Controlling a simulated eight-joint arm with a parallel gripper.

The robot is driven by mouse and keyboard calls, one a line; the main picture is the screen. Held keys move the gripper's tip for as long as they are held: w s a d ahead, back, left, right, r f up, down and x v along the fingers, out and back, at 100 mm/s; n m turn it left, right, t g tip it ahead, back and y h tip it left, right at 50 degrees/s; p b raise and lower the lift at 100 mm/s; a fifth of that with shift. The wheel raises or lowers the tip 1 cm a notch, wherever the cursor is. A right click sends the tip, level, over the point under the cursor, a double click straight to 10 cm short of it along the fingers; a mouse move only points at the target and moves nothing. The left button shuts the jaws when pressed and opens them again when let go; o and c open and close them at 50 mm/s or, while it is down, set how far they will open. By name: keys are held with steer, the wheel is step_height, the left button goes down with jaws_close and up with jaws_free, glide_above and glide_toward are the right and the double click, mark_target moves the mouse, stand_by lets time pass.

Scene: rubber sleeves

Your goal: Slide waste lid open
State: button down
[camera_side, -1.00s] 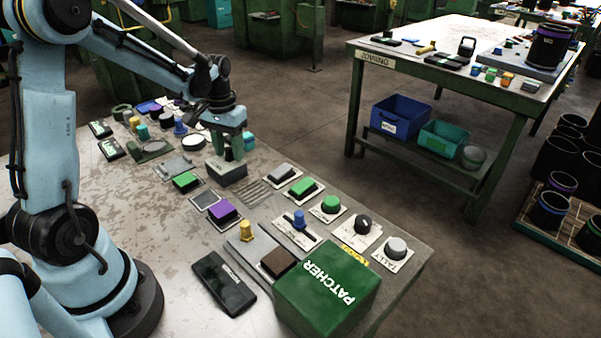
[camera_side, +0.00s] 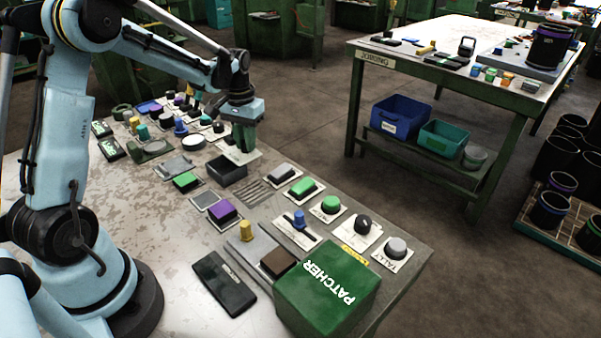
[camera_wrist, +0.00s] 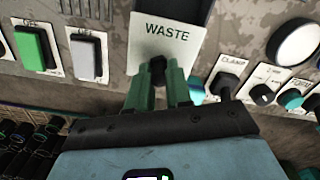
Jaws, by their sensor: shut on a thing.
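The waste lid is a pale plate marked WASTE (camera_wrist: 168,38) with a dark knob (camera_wrist: 158,66), seen in the wrist view. My gripper (camera_wrist: 160,72) has its green fingers closed on the knob. In the side view, my gripper (camera_side: 245,142) is over the pale waste lid (camera_side: 240,156), which lies off to the upper right of a dark waste box (camera_side: 226,171). The box's top is uncovered there, and its inside looks dark and empty. The knob is hidden behind the fingers in the side view.
A slotted grille (camera_side: 254,191) lies just in front of the box. Green button (camera_side: 187,181), purple block (camera_side: 222,211) and a clamp knob (camera_wrist: 225,84) sit nearby. The green PATCHER box (camera_side: 328,290) stands at the near end. Bare bench (camera_side: 130,230) lies to the left.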

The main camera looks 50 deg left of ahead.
steer(key=shift+w, duration=0.85)
steer(key=c, duration=1)
jaws_free()
steer(key=shift+c, duration=0.2)
step_height(320, 180, up, 12)
steer(key=shift+d+r, duration=0.1)
